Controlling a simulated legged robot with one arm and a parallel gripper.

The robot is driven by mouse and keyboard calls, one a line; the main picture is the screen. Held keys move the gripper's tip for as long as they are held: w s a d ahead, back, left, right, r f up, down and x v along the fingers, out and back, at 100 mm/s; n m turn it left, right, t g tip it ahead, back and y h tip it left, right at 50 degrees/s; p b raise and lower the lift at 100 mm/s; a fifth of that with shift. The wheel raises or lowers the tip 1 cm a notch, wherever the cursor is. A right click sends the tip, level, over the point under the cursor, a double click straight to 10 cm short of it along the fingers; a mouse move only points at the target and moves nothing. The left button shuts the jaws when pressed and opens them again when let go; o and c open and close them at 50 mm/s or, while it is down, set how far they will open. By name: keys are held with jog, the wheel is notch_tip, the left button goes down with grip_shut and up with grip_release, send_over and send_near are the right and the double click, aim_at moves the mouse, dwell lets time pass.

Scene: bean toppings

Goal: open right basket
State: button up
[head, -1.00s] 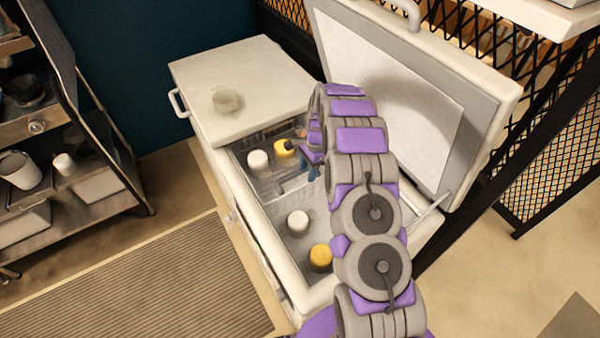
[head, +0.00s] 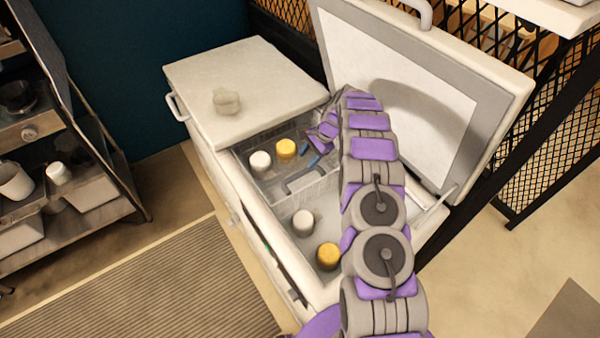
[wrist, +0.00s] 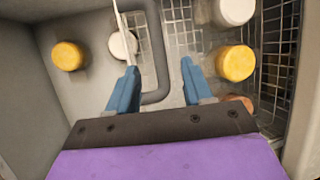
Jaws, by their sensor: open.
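The white chest (head: 262,228) has its right lid (head: 480,80) raised and its left lid (head: 245,82) shut. A wire basket (head: 268,188) sits in the far part of the open compartment. Its grey handle (head: 304,180) also shows in the wrist view (wrist: 158,88), in the gap between my fingers. My gripper (wrist: 157,72) is open, with blue fingers apart and nothing clamped. In the head view my gripper (head: 318,152) reaches down into the compartment by the basket, partly hidden by my arm. I cannot tell whether a finger touches the handle.
A white-capped jar (head: 260,161) and a yellow-capped jar (head: 285,149) are in the basket. Another white-capped jar (head: 303,222) and yellow-capped jar (head: 328,256) stand outside it. A small lump (head: 226,101) lies on the shut lid. A shelf rack (head: 75,185) stands left.

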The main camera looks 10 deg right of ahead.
aim_at(300, 173)
jog(key=x, duration=0.4)
notch_tip(300, 173, down, 4)
jog(key=shift+d+f+b, duration=0.1)
jog(key=shift+d+b, duration=0.1)
jog(key=shift+b, duration=0.2)
jog(key=shift+a+f, duration=0.25)
jog(key=shift+a, duration=0.95)
jog(key=shift+d, duration=0.8)
jog(key=c, duration=0.9)
jog(key=shift+a, duration=0.4)
grip_shut()
